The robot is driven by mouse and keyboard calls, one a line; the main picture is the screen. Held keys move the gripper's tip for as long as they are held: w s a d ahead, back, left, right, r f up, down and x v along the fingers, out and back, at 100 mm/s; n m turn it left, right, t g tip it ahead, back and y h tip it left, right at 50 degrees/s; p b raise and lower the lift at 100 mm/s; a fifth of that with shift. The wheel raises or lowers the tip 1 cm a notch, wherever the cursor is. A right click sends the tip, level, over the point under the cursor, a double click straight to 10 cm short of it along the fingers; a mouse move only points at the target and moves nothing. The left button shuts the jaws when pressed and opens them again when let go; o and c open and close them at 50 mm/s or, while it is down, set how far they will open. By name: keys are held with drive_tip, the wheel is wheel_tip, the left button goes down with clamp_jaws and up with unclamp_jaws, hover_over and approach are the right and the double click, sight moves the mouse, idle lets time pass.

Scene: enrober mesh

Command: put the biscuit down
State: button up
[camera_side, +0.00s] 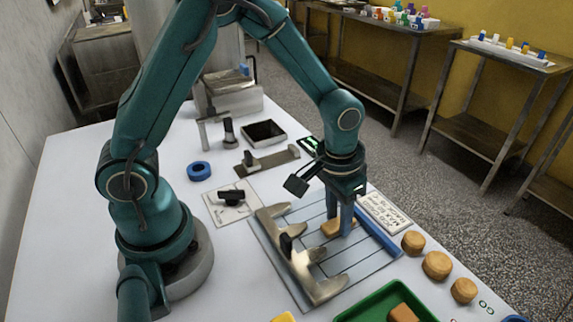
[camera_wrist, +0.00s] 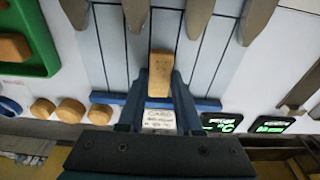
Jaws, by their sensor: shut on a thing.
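A tan rectangular biscuit (camera_side: 331,228) is between the fingers of my gripper (camera_side: 340,222), low over the pale grey panel with dark lines (camera_side: 288,256). Whether it touches the panel cannot be told. In the wrist view the biscuit (camera_wrist: 160,74) sits between the fingertips (camera_wrist: 162,84), over the panel near its blue edge bar (camera_wrist: 105,98). My gripper is shut on it and points down. Part of the biscuit is hidden behind a finger in the side view.
A metal piece with blunt prongs (camera_side: 318,288) lies across the panel. A green tray (camera_side: 352,316) holds another tan block (camera_side: 402,313). Round tan pieces (camera_side: 437,264) stand right of the panel. A white lettered card (camera_side: 385,212) lies behind the blue bar.

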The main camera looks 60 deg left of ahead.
sight(332, 225)
drive_tip(key=shift+f, duration=0.15)
drive_tip(key=o, duration=1)
wheel_tip(332, 225, up, 12)
drive_tip(key=s, duration=0.1)
drive_tip(key=shift+s+a+r+t, duration=0.5)
drive_tip(key=shift+s+a+t, duration=0.2)
drive_tip(key=shift+s, duration=1.25)
drive_tip(key=shift+s+a+r+t, duration=0.5)
drive_tip(key=shift+s+a+t, duration=0.2)
drive_tip(key=shift+s, duration=1.25)
drive_tip(key=shift+s+a+r+t, duration=0.5)
drive_tip(key=shift+s+a+t, duration=0.15)
drive_tip(key=shift+s, duration=1.3)
